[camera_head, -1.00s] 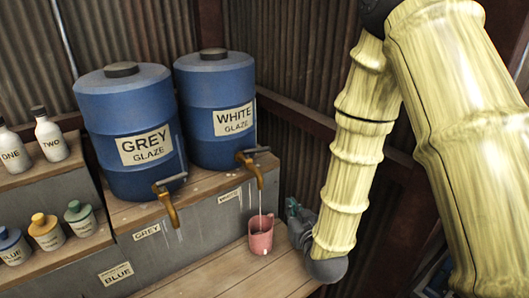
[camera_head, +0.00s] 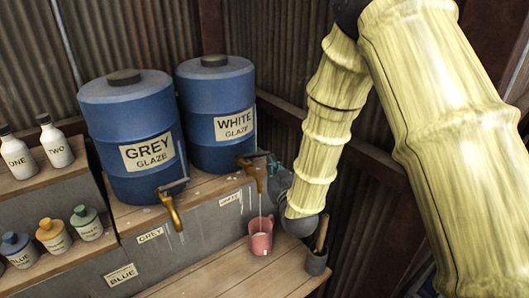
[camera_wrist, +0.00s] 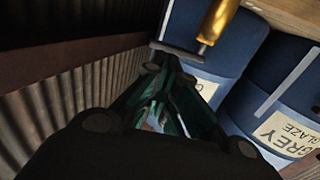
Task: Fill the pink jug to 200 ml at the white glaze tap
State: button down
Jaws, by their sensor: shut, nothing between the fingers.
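The pink jug (camera_head: 261,243) stands upright on the wooden bench under the white glaze tap (camera_head: 252,170). A thin pale stream runs from the tap into the jug, and pale liquid shows inside. The level against any marks is too small to read. The tap's grey lever (camera_head: 260,155) points to the right; it also shows in the wrist view (camera_wrist: 181,52) by the golden spout (camera_wrist: 219,20). My gripper (camera_head: 275,165) is shut and empty just right of the lever. Its green fingers (camera_wrist: 168,115) show in the wrist view; I cannot tell whether they touch the lever.
The grey glaze barrel (camera_head: 133,125) with its own tap (camera_head: 171,207) stands left of the white glaze barrel (camera_head: 216,105). Several small bottles (camera_head: 53,233) stand on shelves at left. A dark pot (camera_head: 316,263) with a wooden-handled tool stands right of the jug.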

jog(key=p+x, duration=0.2)
jog(key=x, duration=0.3)
dwell(0.4)
